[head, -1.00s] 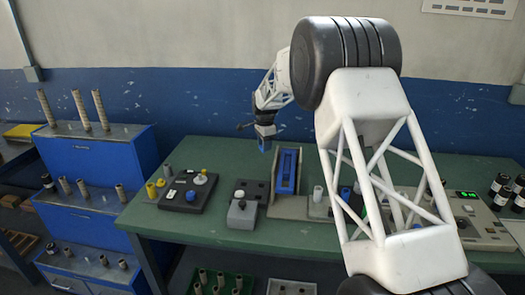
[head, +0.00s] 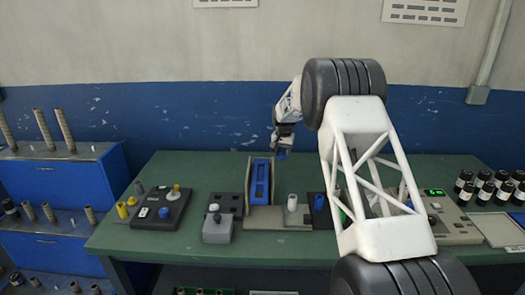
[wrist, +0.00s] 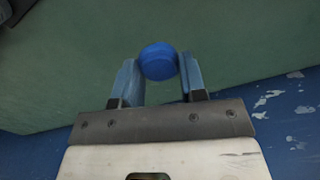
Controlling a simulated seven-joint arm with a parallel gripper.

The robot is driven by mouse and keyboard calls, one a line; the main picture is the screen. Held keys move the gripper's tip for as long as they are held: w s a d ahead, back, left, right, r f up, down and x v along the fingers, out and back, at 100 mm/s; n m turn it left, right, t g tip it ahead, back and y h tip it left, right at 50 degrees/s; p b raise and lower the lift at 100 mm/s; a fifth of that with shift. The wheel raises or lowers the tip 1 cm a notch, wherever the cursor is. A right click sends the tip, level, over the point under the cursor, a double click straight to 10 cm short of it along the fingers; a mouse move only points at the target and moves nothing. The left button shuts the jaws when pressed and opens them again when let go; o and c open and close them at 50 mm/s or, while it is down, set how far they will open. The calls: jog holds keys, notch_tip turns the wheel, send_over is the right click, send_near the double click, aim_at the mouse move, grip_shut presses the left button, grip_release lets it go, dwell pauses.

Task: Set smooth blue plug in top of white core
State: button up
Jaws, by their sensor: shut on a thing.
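My gripper (wrist: 158,78) is shut on a smooth round blue plug (wrist: 158,60), which sits between the two blue fingertips in the wrist view. In the head view my gripper (head: 282,153) is small and points down, high over the back of the bench, with a bit of blue at its tip. The white core (head: 292,203) stands upright on a light base, right of a blue upright panel (head: 260,182). The gripper appears above and behind the core, clearly apart from it. The core is not visible in the wrist view.
A dark block with a blue piece (head: 319,202) stands just right of the core. A grey box (head: 217,230) and a dark tray with knobs (head: 162,210) are to the left. Black bottles (head: 478,192) stand at the far right. My arm hides part of the bench.

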jog(key=d+f+n, duration=0.1)
jog(key=d+f, duration=0.1)
jog(key=d, duration=0.4)
jog(key=w+d+f+n, duration=0.1)
jog(key=d+f, duration=0.1)
jog(key=d, duration=0.4)
jog(key=d+f, duration=0.2)
jog(key=d, duration=0.4)
jog(key=shift+w+d+n, duration=0.25)
jog(key=shift+w+n, duration=0.1)
jog(key=shift+n, duration=0.05)
jog(key=shift+d+f, duration=0.2)
jog(key=shift+d, duration=0.15)
jog(key=shift+s+d, duration=0.1)
jog(key=shift+s, duration=0.05)
jog(key=shift+s+a+r+m, duration=0.55)
jog(key=shift+s+a+m, duration=0.05)
jog(key=shift+s+m, duration=0.1)
jog(key=s+a+r+m, duration=0.4)
jog(key=s+a+m, duration=0.3)
jog(key=s, duration=0.5)
jog(key=s+a+r+m, duration=0.5)
jog(key=s+a+m, duration=0.2)
jog(key=s+m, duration=0.4)
jog(key=shift+s+a+r+m, duration=0.3)
jog(key=shift+s+m, duration=0.1)
jog(key=shift+m, duration=0.3)
jog(key=shift+f, duration=0.25)
jog(key=shift+f, duration=2.3)
